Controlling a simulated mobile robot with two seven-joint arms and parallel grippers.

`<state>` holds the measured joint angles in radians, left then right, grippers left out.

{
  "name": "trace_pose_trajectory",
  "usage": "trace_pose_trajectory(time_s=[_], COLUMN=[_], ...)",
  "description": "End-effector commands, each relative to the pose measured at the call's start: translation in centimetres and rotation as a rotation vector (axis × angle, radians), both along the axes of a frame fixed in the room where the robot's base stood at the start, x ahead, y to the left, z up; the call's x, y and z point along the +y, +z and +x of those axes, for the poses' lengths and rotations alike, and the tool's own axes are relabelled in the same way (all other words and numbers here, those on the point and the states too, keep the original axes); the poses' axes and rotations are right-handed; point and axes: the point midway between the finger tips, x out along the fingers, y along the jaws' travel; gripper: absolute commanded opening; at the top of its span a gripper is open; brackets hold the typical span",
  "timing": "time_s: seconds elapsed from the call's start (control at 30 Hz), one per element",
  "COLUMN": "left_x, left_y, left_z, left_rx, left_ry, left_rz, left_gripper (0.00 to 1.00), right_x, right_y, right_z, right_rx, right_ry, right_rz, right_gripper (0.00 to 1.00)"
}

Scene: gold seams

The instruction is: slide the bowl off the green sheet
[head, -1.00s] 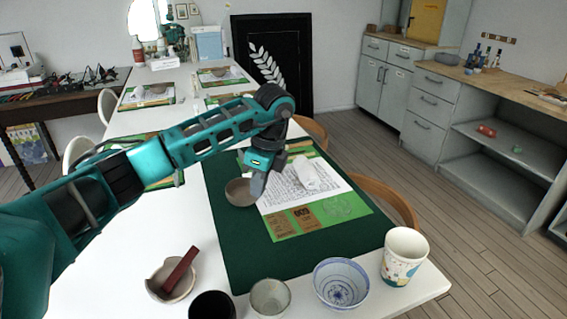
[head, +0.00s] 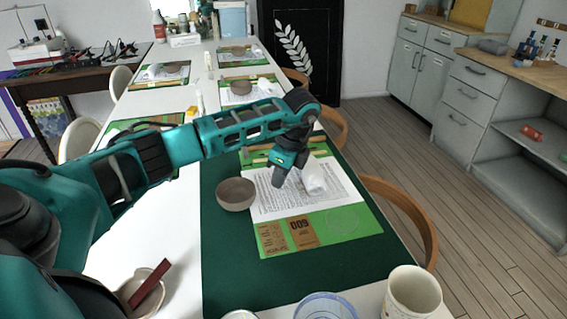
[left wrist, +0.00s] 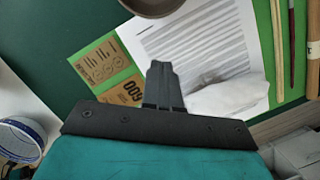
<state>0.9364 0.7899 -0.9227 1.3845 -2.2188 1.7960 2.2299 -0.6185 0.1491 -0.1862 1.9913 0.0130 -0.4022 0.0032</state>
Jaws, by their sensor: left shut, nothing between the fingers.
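The grey-brown bowl (head: 237,196) stands upright on the dark green mat at the left edge of the green sheet (head: 352,222). Its right side meets or slightly overlaps the white printed page on the sheet; I cannot tell whether its base touches the sheet. In the left wrist view the bowl (left wrist: 152,6) is cut off at the top. My left gripper (head: 277,184) is shut and empty, fingers down over the printed page, to the right of the bowl with a gap between. Its fingers (left wrist: 163,72) show in the left wrist view. My right gripper is not in view.
A crumpled white cloth or paper (head: 314,178) lies on the page beside my gripper. A paper cup (head: 411,294), a blue-white bowl (head: 326,308) and a small bowl with a dark red block (head: 150,284) stand in front.

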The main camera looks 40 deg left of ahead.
Motion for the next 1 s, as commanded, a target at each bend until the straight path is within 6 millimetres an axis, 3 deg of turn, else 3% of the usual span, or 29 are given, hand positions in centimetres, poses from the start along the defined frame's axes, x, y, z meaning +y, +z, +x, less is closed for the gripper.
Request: trace_pose_trajectory(time_s=[0.13, 0.23, 0.4, 0.87, 1.0], left_x=[0.8, 2.6, 4.1, 4.6, 6.2], left_y=[-3.2, -2.7, -2.7, -2.7, -2.7], left_z=[-0.3, -0.7, -1.1, -1.2, -1.6], left_rx=[0.003, -0.001, -0.001, -0.001, 0.001], left_ry=[0.001, 0.003, 0.0, 0.0, 0.003], left_rz=[0.001, 0.002, 0.0, -0.001, 0.002], left_gripper=[0.0, 0.0, 0.0, 0.0, 0.0], right_x=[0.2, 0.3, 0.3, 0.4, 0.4], right_y=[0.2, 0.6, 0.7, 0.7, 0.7], right_z=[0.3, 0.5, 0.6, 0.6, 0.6], right_rx=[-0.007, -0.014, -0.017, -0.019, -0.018], right_ry=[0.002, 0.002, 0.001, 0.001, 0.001], right_rz=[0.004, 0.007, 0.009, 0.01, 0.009], right_gripper=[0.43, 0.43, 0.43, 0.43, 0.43])
